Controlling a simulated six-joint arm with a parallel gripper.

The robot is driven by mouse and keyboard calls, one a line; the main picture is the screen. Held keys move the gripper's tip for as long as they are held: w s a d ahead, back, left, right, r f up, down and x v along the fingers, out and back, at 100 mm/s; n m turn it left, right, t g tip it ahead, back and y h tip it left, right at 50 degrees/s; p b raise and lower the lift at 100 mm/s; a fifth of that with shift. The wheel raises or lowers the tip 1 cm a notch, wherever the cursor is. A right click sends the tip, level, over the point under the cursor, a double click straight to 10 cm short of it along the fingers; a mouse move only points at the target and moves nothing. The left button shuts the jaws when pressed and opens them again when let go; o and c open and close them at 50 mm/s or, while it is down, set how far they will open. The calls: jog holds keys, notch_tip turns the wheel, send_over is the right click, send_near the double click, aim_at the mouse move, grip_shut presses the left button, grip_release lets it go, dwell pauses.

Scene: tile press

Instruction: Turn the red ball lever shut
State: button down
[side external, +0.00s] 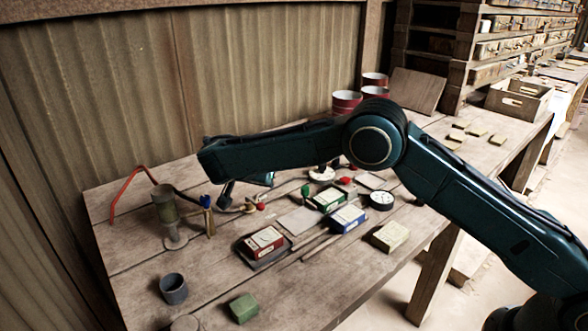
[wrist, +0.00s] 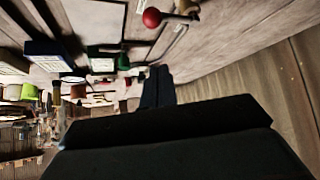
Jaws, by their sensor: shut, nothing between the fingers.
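The red ball lever (wrist: 152,17) shows at the top of the wrist view. Its red ball sits on a short arm that runs right to a brass-coloured fitting (wrist: 186,6), cut by the frame edge. In the side view a small red ball (side external: 261,206) sits beside a brass-coloured piece, below my wrist. My gripper (wrist: 158,72) is shut and empty, its fingertips apart from the ball. In the side view the gripper (side external: 226,200) hangs under the end of my arm, left of that ball, partly hidden by the wrist.
A green box (side external: 328,198), a blue box (side external: 348,219) and a red box (side external: 265,241) stand on the wooden bench. A glass cylinder (side external: 164,204) with a red handle is at left. A grey cup (side external: 173,289) and green block (side external: 243,308) are in front. Red tins (side external: 346,102) stand behind.

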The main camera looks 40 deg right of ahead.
jog(key=shift+w+a+r, duration=0.2)
jog(key=shift+a+r, duration=1.1)
jog(key=shift+r, duration=0.1)
jog(key=shift+r, duration=0.1)
jog(key=s+d+r+n+y, duration=0.1)
jog(key=s+d+r+n, duration=0.1)
jog(key=s+d+r, duration=0.3)
jog(key=d+r+n+y, duration=0.1)
jog(key=d+r, duration=0.2)
jog(key=r, duration=0.5)
jog(key=s+d+r+n+y, duration=0.1)
jog(key=s+d+r+n, duration=0.15)
jog(key=s, duration=0.25)
jog(key=s+d+r+n+y, duration=0.1)
jog(key=s+d+r, duration=0.2)
jog(key=s, duration=0.3)
jog(key=s+f+n+y, duration=0.1)
jog(key=s+f+n, duration=0.1)
jog(key=s, duration=1.2)
jog(key=s+f+n+t+y, duration=0.1)
jog(key=s+f+n+y, duration=0.1)
jog(key=s, duration=1.1)
jog(key=shift+s+d+f+n, duration=0.25)
jog(key=shift+s+f+n, duration=0.15)
jog(key=shift+f+n, duration=0.4)
